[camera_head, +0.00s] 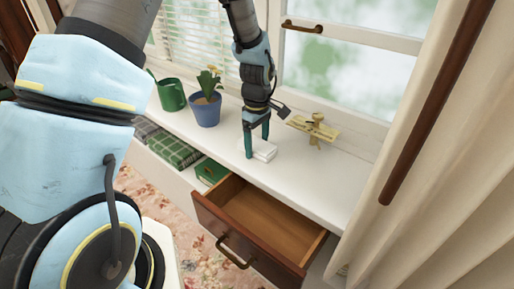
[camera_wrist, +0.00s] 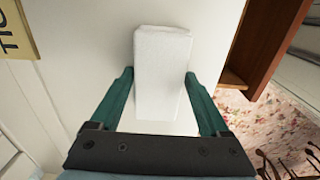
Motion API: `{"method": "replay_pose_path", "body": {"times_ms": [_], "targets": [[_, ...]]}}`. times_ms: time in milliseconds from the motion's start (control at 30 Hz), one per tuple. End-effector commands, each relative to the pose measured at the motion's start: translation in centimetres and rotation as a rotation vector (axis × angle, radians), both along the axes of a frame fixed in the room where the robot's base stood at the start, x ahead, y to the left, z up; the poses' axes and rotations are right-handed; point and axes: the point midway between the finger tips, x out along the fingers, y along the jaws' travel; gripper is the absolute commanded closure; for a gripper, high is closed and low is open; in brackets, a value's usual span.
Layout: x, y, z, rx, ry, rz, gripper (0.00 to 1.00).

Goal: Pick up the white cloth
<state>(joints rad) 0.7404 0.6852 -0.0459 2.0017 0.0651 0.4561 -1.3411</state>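The white cloth (camera_head: 264,150) is a small folded block on the white window sill (camera_head: 325,175). In the wrist view the cloth (camera_wrist: 162,70) stretches forward from between the two teal fingers. My gripper (camera_head: 257,150) is down at the cloth, with one finger on each side of it. In the wrist view my gripper (camera_wrist: 160,88) has its fingers apart, with narrow gaps showing between them and the cloth's sides. The cloth appears to rest on the sill.
An open, empty wooden drawer (camera_head: 265,215) juts out below the sill. A blue pot with a plant (camera_head: 206,110) and a green watering can (camera_head: 171,95) stand left of my gripper. A brass-coloured object (camera_head: 315,128) stands to the right, near the window. A curtain (camera_head: 445,150) hangs at the right.

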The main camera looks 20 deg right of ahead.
Motion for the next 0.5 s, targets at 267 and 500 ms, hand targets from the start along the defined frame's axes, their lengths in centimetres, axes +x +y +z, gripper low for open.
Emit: {"method": "replay_pose_path", "body": {"times_ms": [267, 500], "targets": [[0.0, 0.0, 0.02, 0.0, 0.0, 0.0, 0.53], [0.01, 0.0, 0.03, 0.0, 0.0, 0.0, 0.8]]}}
